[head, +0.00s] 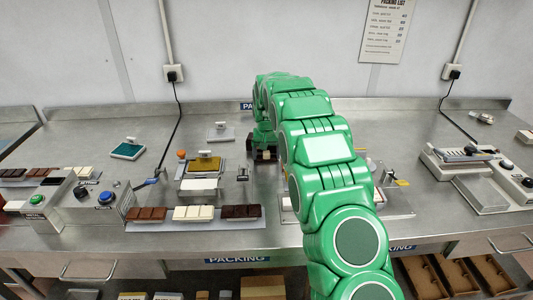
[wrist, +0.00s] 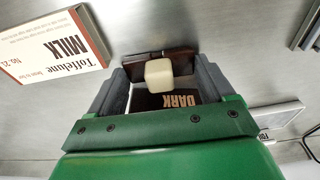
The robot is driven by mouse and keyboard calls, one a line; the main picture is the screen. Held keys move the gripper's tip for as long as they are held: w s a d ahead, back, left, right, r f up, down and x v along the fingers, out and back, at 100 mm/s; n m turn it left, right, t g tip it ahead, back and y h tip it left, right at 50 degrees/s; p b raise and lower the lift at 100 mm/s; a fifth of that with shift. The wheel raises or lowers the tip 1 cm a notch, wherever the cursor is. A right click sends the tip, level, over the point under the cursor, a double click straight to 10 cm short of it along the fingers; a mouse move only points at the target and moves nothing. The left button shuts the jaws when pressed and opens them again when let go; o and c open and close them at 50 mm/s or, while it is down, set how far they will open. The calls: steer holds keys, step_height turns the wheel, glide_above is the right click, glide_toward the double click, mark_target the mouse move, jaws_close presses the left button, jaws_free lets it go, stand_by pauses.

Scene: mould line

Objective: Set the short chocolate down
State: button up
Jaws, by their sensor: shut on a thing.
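My gripper (head: 263,155) is at the back middle of the steel bench in the head view, low over it. In the wrist view my gripper (wrist: 160,75) is shut on a dark brown chocolate (wrist: 150,61) spanning between its two fingers. A cream block (wrist: 158,74) shows against the chocolate's near side; whether they are joined I cannot tell. A box marked DARK (wrist: 180,101) lies below, between the fingers and partly hidden by them. Whether the chocolate touches anything beneath it I cannot tell. In the head view the held chocolate is too small to make out.
A MILK carton (wrist: 62,48) lies left of my gripper in the wrist view. Brown (head: 147,214), white (head: 194,212) and dark (head: 241,211) bars lie at the bench front.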

mark_target(267, 159)
steer(key=shift+f, duration=0.1)
steer(key=o, duration=1.1)
step_height(267, 159, up, 11)
steer(key=s, duration=0.2)
steer(key=s+d+r, duration=0.4)
steer(key=s+r, duration=0.3)
steer(key=s, duration=0.5)
steer(key=s+d+g, duration=0.1)
steer(key=s+d, duration=0.1)
steer(key=s, duration=1.4)
steer(key=s+d+f+g, duration=0.1)
steer(key=s+d, duration=0.1)
steer(key=s, duration=1.4)
steer(key=s+d+g, duration=0.1)
steer(key=s+d, duration=0.1)
steer(key=s, duration=1.4)
steer(key=shift+d+f+g, duration=0.15)
steer(key=shift+f+g, duration=0.15)
steer(key=shift+f, duration=0.1)
